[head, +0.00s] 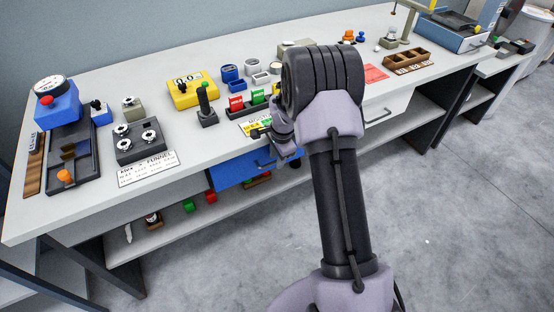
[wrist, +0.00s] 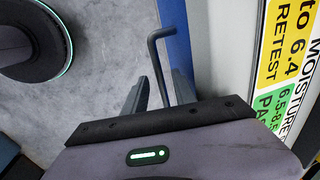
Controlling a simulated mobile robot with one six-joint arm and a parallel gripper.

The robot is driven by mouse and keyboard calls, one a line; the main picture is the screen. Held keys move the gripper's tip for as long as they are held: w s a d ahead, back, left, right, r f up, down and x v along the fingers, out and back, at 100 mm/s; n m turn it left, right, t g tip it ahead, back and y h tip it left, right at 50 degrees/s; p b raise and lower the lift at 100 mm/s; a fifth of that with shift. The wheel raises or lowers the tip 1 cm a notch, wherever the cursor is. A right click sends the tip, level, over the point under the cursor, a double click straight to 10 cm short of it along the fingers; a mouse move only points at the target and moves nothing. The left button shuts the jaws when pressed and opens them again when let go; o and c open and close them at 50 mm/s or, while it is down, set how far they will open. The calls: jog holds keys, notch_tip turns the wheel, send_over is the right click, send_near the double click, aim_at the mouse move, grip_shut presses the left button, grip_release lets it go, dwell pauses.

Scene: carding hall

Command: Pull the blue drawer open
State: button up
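The blue drawer (head: 232,171) is under the front edge of the bench top, and its front looks close to flush. Its dark bar handle (head: 263,164) shows left of my arm. In the wrist view the blue drawer front (wrist: 178,30) runs down beside the bench edge, and the bent handle (wrist: 157,62) reaches down between my two fingers. My gripper (wrist: 160,88) is open, with one finger on each side of the handle and visible gaps. In the head view my gripper (head: 284,138) is at the drawer's right end, partly hidden by my arm.
A white drawer (head: 378,112) is to the right. A lower shelf (head: 170,232) holds small items. The floor in front is clear.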

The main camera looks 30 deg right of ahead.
grip_shut()
dwell(1.4)
